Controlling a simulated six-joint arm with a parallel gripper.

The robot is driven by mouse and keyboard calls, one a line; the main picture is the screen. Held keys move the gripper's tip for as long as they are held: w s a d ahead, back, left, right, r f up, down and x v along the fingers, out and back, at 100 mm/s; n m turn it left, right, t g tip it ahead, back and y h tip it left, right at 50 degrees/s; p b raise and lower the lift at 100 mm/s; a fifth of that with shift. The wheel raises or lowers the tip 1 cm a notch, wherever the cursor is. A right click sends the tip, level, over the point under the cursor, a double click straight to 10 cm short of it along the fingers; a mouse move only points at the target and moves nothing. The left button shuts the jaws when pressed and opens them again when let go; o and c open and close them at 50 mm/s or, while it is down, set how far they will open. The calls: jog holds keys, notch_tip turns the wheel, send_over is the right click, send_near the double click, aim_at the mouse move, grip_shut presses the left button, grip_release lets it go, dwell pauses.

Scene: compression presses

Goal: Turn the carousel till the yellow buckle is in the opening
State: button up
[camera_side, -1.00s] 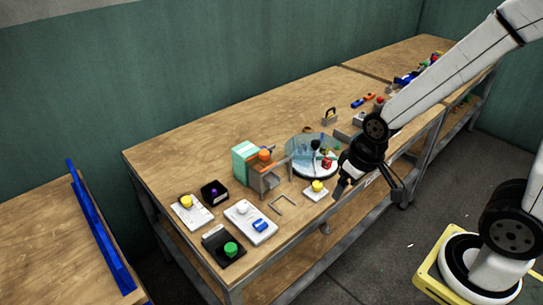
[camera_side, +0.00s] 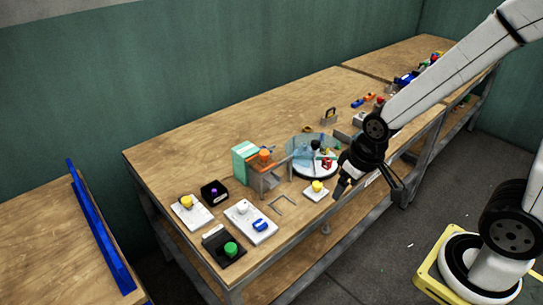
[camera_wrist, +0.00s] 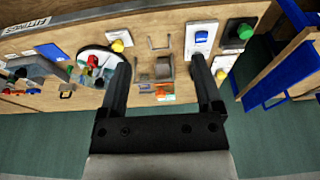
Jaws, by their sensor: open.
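The carousel (camera_side: 302,174) is a round, pale disc with a bluish see-through cover, near the front edge of the table. It also shows at the upper left of the wrist view (camera_wrist: 84,52). Small red, green and dark pieces sit on or in it. I cannot make out a yellow buckle among them. A white plate with a yellow button (camera_side: 317,186) lies just in front of the carousel. My gripper (camera_wrist: 160,62) is open with nothing between its fingers. In the side view it hangs to the right of the carousel, apart from it.
A mint-green and grey fixture with an orange top (camera_side: 246,163) stands left of the carousel. Several button plates lie farther left, including a green button (camera_side: 230,249) and a blue one (camera_side: 260,225). The back left tabletop is bare.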

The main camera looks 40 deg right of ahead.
jog(key=shift+w, duration=0.1)
jog(key=m+h, duration=0.3)
jog(key=m, duration=0.6)
send_near(316, 142)
jog(key=f, duration=0.1)
jog(key=shift+d+f+t, duration=0.15)
jog(key=shift+f+t, duration=0.05)
jog(key=shift+t, duration=0.1)
jog(key=shift+f, duration=0.15)
jog(key=shift+x, duration=3.75)
